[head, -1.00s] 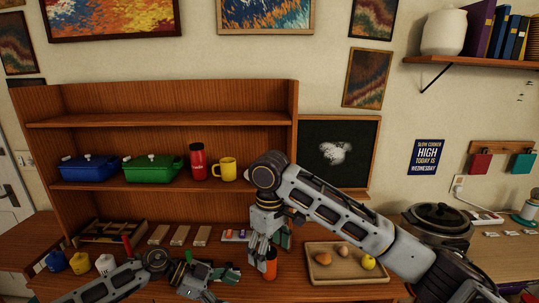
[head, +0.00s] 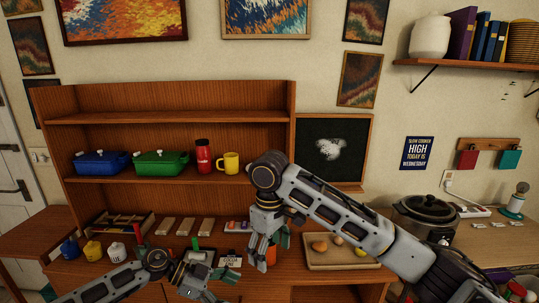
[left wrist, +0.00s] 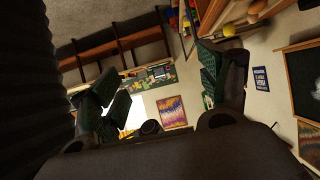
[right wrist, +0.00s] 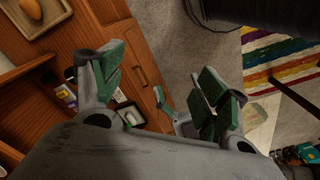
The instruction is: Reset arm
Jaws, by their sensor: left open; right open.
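My right gripper (head: 262,250) hangs fingers-down over the front of the wooden desk, in front of an orange cup (head: 271,256) that it partly hides. In the right wrist view its green-padded fingers (right wrist: 163,90) are spread with nothing between them. My left gripper (head: 212,278) is low in the head view, left of the right one, above the desk's front edge. In the left wrist view its fingers (left wrist: 160,90) are wide apart and empty. My right arm crosses from the lower right; my left forearm lies low at the left.
A tray (head: 372,262) with round foods lies behind my right arm. A slow cooker (head: 425,215) stands at right.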

